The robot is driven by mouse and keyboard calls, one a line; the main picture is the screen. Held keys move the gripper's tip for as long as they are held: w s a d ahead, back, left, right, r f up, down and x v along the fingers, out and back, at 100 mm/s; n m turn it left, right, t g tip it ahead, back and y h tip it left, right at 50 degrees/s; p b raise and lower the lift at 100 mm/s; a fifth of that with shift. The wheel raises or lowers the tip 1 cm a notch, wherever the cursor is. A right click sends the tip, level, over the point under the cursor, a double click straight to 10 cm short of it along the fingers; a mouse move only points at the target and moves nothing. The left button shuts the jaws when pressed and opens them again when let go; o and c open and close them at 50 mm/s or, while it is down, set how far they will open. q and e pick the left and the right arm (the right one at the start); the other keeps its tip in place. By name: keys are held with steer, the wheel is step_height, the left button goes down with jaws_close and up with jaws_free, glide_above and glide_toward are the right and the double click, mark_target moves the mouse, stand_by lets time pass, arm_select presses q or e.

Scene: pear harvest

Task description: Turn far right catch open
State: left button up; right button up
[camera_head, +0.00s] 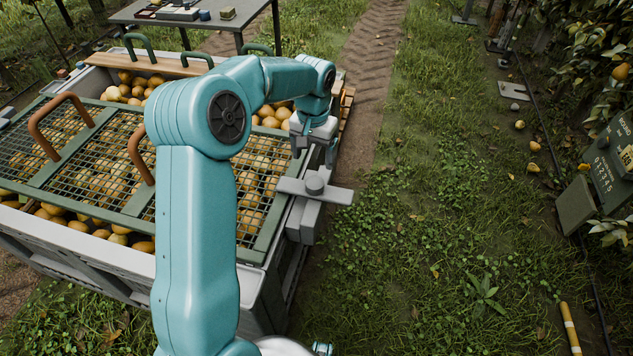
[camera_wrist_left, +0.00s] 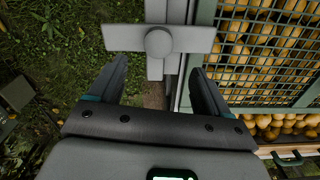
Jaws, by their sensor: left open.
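The catch (camera_head: 315,188) is a grey flat bar with a round knob on a block at the right side of the bin. Its bar lies across the bin's edge, one end out over the grass and the other toward the green mesh lid (camera_head: 118,222). In the left wrist view the catch (camera_wrist_left: 158,43) is just beyond the fingertips, its right end by the lid frame. My left gripper (camera_head: 315,156) is open and empty, pointing down behind the catch in the head view. In the wrist view its fingers (camera_wrist_left: 160,70) are spread, with no clear contact. My right gripper is out of view.
The grey bin (camera_head: 100,262) is full of yellow pears under the lid, which has brown handles (camera_head: 58,118). A table (camera_head: 190,18) with small items stands behind. Grass to the right is mostly open. A dark sign board (camera_head: 608,170) stands at the far right.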

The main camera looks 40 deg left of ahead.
mark_target(314, 182)
arm_select(q)
step_height(314, 182, down, 10)
steer(key=shift+w+r+b, duration=0.1)
steer(key=shift+b, duration=0.7)
jaws_close()
